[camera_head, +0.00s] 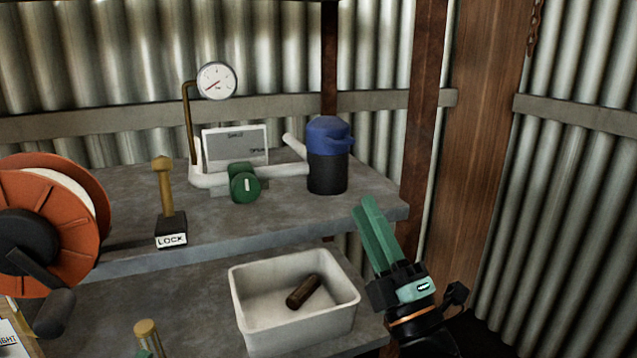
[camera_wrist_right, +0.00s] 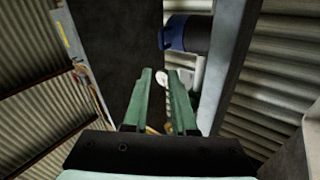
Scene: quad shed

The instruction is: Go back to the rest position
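My right gripper (camera_head: 364,207) is at the right in the head view, beside the front right corner of the grey shelf (camera_head: 300,208). Its two green fingers point up and slightly left. In the right wrist view its fingers (camera_wrist_right: 162,76) stand apart with an empty gap between them. It touches nothing that I can see.
A white bin (camera_head: 345,320) holding a dark brown cylinder (camera_head: 303,291) is left of the gripper, lower down. A blue-topped black container (camera_head: 328,165), a green valve knob (camera_head: 245,184), a gauge (camera_head: 217,81), a LOCK block (camera_head: 171,232) and an orange reel (camera_head: 85,180) are farther left.

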